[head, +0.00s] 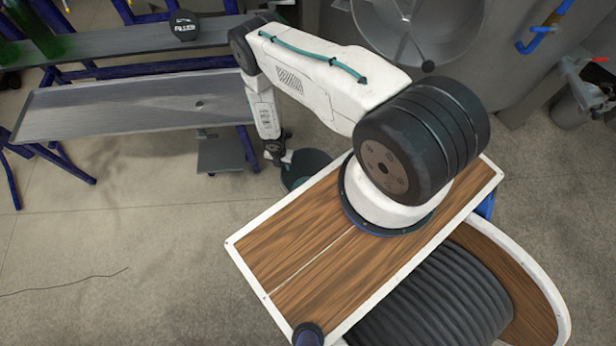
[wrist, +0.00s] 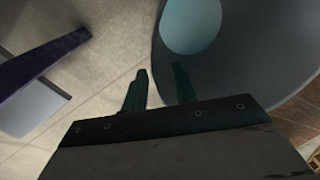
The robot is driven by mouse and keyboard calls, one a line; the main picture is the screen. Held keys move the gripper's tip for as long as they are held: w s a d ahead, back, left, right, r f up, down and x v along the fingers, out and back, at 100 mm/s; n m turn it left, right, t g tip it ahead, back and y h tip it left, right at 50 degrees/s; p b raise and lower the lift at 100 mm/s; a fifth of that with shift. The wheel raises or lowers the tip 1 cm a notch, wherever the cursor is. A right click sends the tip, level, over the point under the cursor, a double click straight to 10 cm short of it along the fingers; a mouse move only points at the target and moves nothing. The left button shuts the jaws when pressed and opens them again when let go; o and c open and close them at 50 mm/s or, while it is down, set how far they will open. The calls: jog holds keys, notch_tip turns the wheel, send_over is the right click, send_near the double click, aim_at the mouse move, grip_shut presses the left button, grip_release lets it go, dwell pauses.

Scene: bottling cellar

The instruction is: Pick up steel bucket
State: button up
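The steel bucket (head: 312,163) stands on the floor behind my wooden deck and looks dark grey-green. In the wrist view its round opening, with a paler disc inside, fills the upper right (wrist: 240,75). My gripper (head: 280,160) points down at the bucket's left side. In the wrist view its two dark green fingers (wrist: 160,80) are apart with nothing clamped between them. The bucket's edge passes between the fingertips: the left finger is over the floor and the right one over the bucket. I cannot tell whether either finger touches it. My arm and deck hide part of the bucket.
A long grey conveyor table (head: 140,108) with blue legs stands left of the bucket, with a small grey plate (head: 220,152) close by. Large grey machinery (head: 405,30) is behind. Another grey container (head: 574,108) stands far right.

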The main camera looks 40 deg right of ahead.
aim_at(286, 172)
jog(key=f, duration=0.5)
jog(key=shift+s+d+f, duration=0.15)
jog(key=shift+s, duration=0.15)
grip_shut()
dwell(1.1)
